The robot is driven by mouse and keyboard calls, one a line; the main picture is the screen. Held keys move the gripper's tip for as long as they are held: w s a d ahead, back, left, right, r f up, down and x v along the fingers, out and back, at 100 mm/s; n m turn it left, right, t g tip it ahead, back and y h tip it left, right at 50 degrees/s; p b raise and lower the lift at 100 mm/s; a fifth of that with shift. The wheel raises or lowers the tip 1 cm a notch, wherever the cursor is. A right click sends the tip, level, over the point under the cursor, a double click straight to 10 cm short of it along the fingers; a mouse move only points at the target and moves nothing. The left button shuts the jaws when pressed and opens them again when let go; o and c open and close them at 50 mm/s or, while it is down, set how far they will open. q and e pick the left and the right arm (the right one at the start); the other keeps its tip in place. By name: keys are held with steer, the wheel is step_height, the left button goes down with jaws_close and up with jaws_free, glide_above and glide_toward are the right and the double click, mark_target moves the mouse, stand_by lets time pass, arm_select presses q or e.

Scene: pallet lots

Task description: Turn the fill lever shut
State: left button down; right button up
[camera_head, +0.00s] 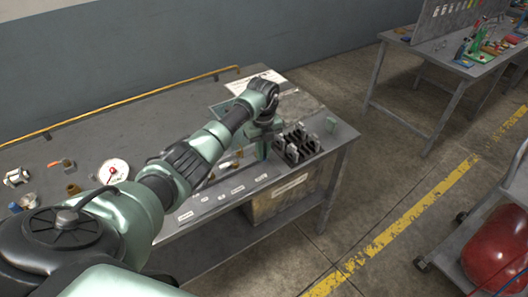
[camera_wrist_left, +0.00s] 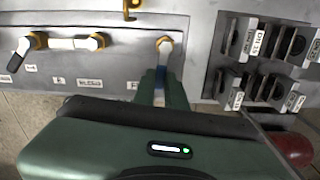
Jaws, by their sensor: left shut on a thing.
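In the left wrist view the fill lever (camera_wrist_left: 164,50) has a pale pivot in a brass-coloured fitting, and its handle runs down between my fingers. My left gripper (camera_wrist_left: 163,82) is shut on this handle, which the fingers partly hide. A label starting with F shows just left of the fingers; the rest is covered. In the head view my left gripper (camera_head: 263,147) is over the right part of the bench, beside the black rack, and the lever cannot be made out there. My right gripper is not in view.
Two other levers (camera_wrist_left: 90,43) (camera_wrist_left: 30,42) sit left of the held one. The black rack (camera_head: 297,143) with labelled slots stands close on the right. The bench (camera_head: 145,112) carries a white gauge (camera_head: 112,171). A cart with a red tank (camera_head: 497,250) is at right.

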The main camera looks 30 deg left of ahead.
arm_select(q)
steer(key=m, duration=0.2)
steer(key=s+a+m+b, duration=0.1)
steer(key=m, duration=0.1)
steer(key=shift+s+f+b, duration=0.1)
steer(key=shift+f+b, duration=0.05)
steer(key=shift+b, duration=0.15)
steer(key=m+b, duration=0.1)
steer(key=m, duration=0.1)
steer(key=a+m+b, duration=0.1)
steer(key=m+b, duration=0.1)
steer(key=m, duration=0.1)
steer(key=shift+s+a+m, duration=0.3)
steer(key=shift+s+a, duration=0.05)
steer(key=shift+s, duration=0.05)
steer(key=m, duration=0.1)
steer(key=a+m+b, duration=0.1)
steer(key=m, duration=0.1)
steer(key=m+b, duration=0.1)
steer(key=shift+a, duration=0.25)
steer(key=shift+w+a+m+b, duration=0.1)
steer(key=shift+a+m+b, duration=0.2)
steer(key=shift+m, duration=0.45)
steer(key=shift+w+a+m+b, duration=0.1)
steer(key=shift+m+b, duration=0.3)
steer(key=shift+m, duration=0.35)
steer(key=c, duration=1.5)
jaws_free()
steer(key=shift+o, duration=0.2)
steer(key=shift+r, duration=0.2)
